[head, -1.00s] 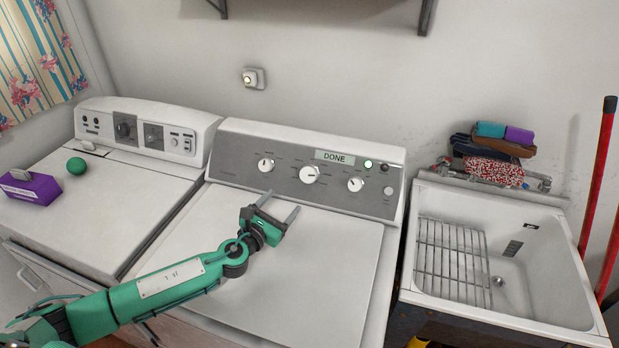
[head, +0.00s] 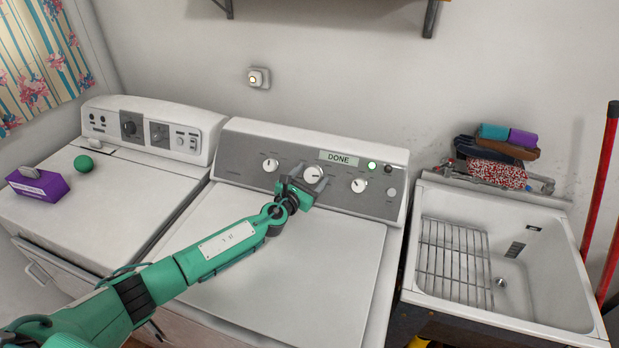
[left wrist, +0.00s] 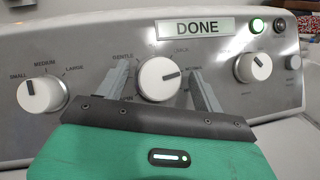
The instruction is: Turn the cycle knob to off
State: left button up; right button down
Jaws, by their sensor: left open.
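The middle, larger white knob (head: 312,174) sits on the grey control panel (head: 235,166) of the right machine, below a display reading DONE (head: 339,158). In the left wrist view the knob (left wrist: 158,80) has a dark pointer mark toward its right side; labels around it are partly hidden. My left gripper (head: 300,184) is at this knob. In the left wrist view its open fingers (left wrist: 160,88) stand on either side of the knob, with gaps visible. I cannot tell whether they touch it. The right gripper is not in view.
Smaller knobs stand left (left wrist: 42,90) and right (left wrist: 253,67) of the middle one. A green light (head: 372,166) is lit beside the display. A second machine (head: 150,130) with a purple box (head: 38,185) and green ball (head: 83,162) is left; a sink (head: 540,255) is right.

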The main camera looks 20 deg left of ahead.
pick_arm(q)
jog(key=shift+c, duration=0.4)
jog(key=c, duration=0.9)
